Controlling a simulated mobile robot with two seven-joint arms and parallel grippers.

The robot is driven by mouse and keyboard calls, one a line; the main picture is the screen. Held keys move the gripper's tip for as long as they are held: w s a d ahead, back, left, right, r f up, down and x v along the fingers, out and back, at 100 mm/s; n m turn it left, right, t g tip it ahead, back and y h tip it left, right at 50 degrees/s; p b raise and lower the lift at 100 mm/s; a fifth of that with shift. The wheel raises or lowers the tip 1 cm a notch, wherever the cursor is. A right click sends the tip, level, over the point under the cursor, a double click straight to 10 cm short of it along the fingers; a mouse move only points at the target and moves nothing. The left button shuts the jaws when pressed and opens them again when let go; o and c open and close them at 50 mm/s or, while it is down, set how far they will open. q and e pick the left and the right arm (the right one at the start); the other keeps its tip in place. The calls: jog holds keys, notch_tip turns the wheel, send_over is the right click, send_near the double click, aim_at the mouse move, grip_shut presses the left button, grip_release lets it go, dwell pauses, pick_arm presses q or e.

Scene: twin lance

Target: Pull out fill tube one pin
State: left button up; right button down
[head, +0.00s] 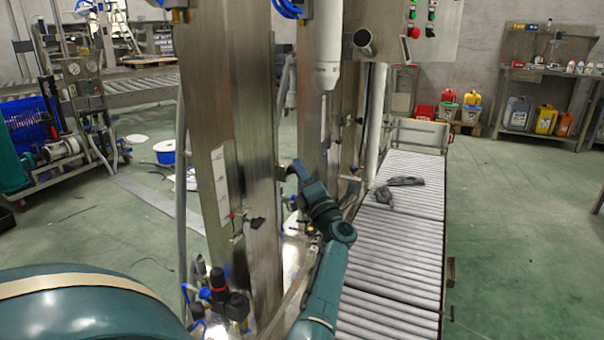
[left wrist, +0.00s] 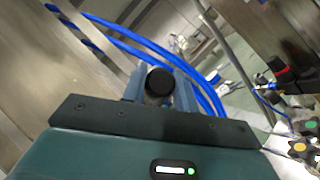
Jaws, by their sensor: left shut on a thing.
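My left gripper (left wrist: 158,98) is shut on a pin with a round black head (left wrist: 160,84). In the left wrist view the head sits between its two grey-blue fingers. In the head view my teal left arm reaches up from the bottom middle, and the gripper (head: 291,175) is small and partly hidden at its far end by the steel columns. The pin cannot be made out there. A white fill tube (head: 328,45) hangs at the top middle; I cannot tell which number it is. My right gripper is not in view.
Steel columns (head: 225,130) stand close left of the arm. A roller conveyor (head: 400,240) runs on the right with dark objects (head: 404,181) on it. Blue hoses (left wrist: 150,58) pass close behind the gripper.

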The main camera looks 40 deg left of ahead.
pick_arm(q)
grip_shut()
jog(key=shift+w+d, duration=0.2)
jog(key=shift+d, duration=0.35)
jog(key=shift+w+d, duration=0.15)
jog(key=shift+d, duration=0.4)
jog(key=o, duration=0.7)
grip_release()
jog(key=shift+o, duration=0.2)
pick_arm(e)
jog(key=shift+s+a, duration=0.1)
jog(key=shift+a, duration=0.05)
